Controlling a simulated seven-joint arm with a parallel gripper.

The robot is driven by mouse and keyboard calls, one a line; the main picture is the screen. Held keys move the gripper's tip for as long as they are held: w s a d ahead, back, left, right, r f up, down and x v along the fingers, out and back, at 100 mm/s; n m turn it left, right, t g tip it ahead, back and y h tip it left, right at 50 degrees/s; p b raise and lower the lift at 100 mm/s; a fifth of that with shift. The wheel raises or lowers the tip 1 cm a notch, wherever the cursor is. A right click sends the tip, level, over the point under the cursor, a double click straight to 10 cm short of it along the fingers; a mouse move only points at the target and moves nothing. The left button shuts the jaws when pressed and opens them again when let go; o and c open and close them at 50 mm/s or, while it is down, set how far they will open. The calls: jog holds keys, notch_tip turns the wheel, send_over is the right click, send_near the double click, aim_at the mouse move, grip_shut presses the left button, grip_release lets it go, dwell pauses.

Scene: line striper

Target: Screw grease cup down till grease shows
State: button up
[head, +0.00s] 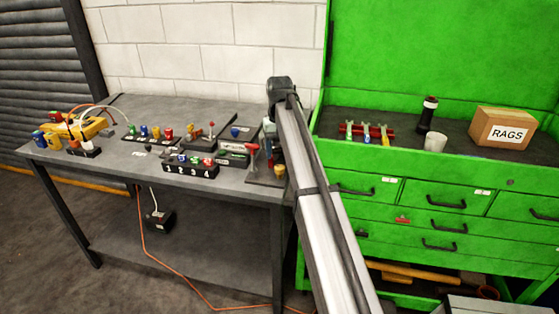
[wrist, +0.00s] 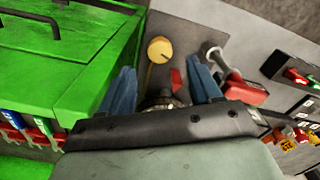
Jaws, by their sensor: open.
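A brass-yellow round cap, which looks like the grease cup (wrist: 160,49), stands on a short stem in the wrist view. It also shows in the head view as a small yellow cup (head: 280,169) at the right end of the grey bench. My gripper (wrist: 161,68) is open, with its two blue fingers apart. The cup appears between and beyond the fingertips, with none of them seen touching it. A small red part (wrist: 176,80) shows between the fingers. In the head view my arm hides most of the gripper. I cannot see any grease.
A red T-handle (head: 264,146) stands close left of the cup on the bench (head: 120,162). A numbered black block (head: 190,168) and several coloured fittings lie further left. The green cabinet (head: 400,165) is close on the right, holding a rags box (head: 503,128).

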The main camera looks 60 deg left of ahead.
aim_at(280, 167)
notch_tip(280, 167, up, 8)
dwell(0.4)
dwell(0.4)
